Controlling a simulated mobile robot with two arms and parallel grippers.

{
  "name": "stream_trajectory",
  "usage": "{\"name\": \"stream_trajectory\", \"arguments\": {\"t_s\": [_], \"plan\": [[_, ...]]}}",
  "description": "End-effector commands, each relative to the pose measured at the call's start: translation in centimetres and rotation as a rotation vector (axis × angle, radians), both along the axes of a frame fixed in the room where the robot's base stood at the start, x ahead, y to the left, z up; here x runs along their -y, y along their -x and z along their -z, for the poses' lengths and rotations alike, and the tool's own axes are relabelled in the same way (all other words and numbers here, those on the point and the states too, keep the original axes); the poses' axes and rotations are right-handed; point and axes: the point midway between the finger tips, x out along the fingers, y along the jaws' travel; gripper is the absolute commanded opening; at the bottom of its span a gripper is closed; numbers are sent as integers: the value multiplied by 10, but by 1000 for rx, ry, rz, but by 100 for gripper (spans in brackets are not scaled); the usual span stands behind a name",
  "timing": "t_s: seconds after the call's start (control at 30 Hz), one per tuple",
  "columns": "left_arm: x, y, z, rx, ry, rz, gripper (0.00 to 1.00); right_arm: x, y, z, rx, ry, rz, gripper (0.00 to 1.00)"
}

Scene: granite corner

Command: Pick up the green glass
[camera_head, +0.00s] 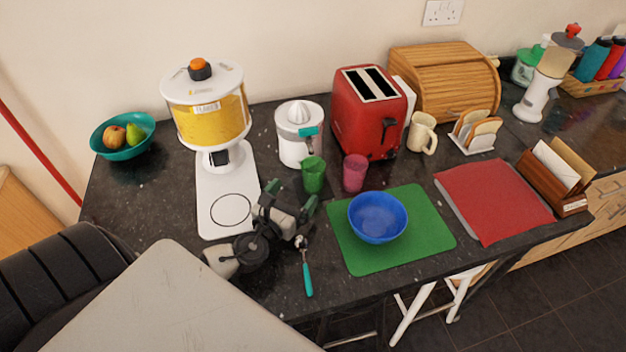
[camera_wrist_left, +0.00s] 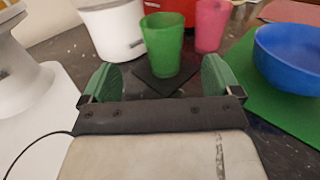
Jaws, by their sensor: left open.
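The green glass (camera_head: 313,175) stands upright on the dark counter, between the white citrus juicer and the pink glass. In the left wrist view the green glass (camera_wrist_left: 162,46) stands just beyond my open fingers, roughly centred between them, at the rear part of a dark square patch (camera_wrist_left: 152,88). My left gripper (camera_head: 288,198) is open and empty, low over the counter on the near side of the glass. Its two green-padded fingers also show in the left wrist view (camera_wrist_left: 160,82), apart from the glass. My right gripper is not in view.
The pink glass (camera_head: 355,173) stands close right of the green one. The juicer (camera_head: 299,138) is behind left and the red toaster (camera_head: 366,115) behind right. A blue bowl (camera_head: 377,222) sits on a green mat (camera_head: 425,236). A white dispenser (camera_head: 212,180) stands left. A teal-handled utensil (camera_head: 307,276) lies in front.

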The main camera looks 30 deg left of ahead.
Motion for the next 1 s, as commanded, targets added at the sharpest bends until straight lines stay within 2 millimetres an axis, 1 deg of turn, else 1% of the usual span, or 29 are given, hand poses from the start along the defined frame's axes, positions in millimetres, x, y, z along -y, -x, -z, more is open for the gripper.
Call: {"name": "stream_trajectory", "arguments": {"t_s": [0.03, 0.1, 0.2, 0.27, 0.37, 0.53, 0.63, 0.77, 0.97, 1.0], "plan": [[-1, -10, -5, 3, 1, -1, 92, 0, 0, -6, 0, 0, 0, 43], [-1, -21, -4, 2, 1, -1, 92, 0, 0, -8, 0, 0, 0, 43], [-2, -31, -4, 1, 1, -1, 92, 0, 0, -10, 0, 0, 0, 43], [-2, -34, -3, 0, 1, -1, 92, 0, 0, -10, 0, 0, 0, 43], [-2, -41, -7, 0, 1, 0, 92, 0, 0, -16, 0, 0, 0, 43], [0, -66, -21, 2, 1, -1, 92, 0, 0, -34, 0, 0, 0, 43], [-1, -79, -16, 1, 0, -1, 92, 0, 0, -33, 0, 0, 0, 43], [-2, -87, -15, -1, 0, 0, 92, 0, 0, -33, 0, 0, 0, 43], [-2, -87, -14, -1, 0, 0, 92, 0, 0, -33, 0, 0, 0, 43], [-2, -87, -14, -1, 0, 0, 87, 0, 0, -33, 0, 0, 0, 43]]}}
